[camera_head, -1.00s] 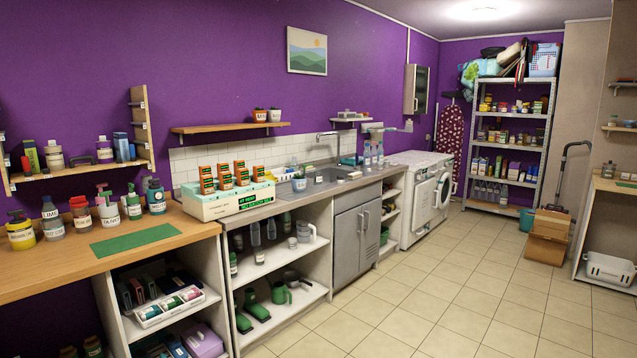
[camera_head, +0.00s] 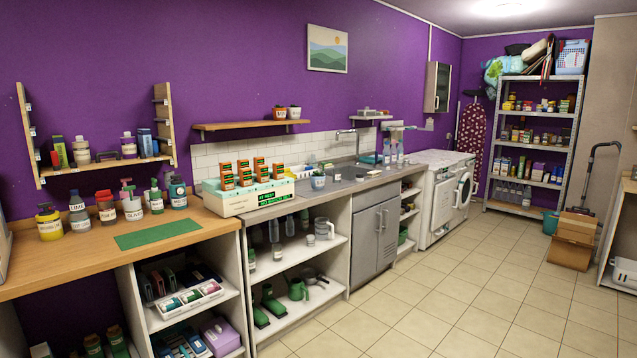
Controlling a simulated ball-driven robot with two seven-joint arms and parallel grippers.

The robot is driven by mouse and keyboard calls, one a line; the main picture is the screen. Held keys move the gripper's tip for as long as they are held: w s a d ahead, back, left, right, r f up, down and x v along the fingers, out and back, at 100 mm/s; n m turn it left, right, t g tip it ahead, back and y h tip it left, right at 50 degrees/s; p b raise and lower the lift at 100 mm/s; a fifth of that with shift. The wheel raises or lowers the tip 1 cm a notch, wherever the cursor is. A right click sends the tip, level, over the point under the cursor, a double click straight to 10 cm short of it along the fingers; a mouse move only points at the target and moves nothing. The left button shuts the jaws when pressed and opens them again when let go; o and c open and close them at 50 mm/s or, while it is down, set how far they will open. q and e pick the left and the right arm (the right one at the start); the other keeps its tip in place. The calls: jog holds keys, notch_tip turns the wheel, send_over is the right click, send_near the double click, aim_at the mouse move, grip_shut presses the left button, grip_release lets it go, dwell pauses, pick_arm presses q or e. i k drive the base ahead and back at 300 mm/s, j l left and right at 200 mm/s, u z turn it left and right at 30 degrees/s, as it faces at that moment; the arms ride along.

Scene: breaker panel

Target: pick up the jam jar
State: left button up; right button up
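I cannot single out a jam jar in the head view. Small jars and containers (camera_head: 525,104), too small to read, stand on the upper shelves of the metal rack (camera_head: 541,77) at the back right. Labelled bottles and containers (camera_head: 78,212) stand on the wooden counter at the left; readable labels include LIME and OLIVE. Neither of my grippers is in view.
Cardboard boxes (camera_head: 571,245) and a trolley stand at the back right. The tiled floor (camera_head: 440,300) is clear in the middle.

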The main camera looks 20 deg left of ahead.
aim_at(336, 173)
jog(key=i+u, duration=0.15)
jog(key=i, duration=3.6)
jog(key=i+l+u, duration=0.1)
jog(key=i+u, duration=0.15)
jog(key=i, duration=0.2)
jog(key=i+l+u, duration=0.3)
jog(key=i, duration=0.15)
jog(key=i+l+u, duration=0.25)
jog(key=i, duration=0.2)
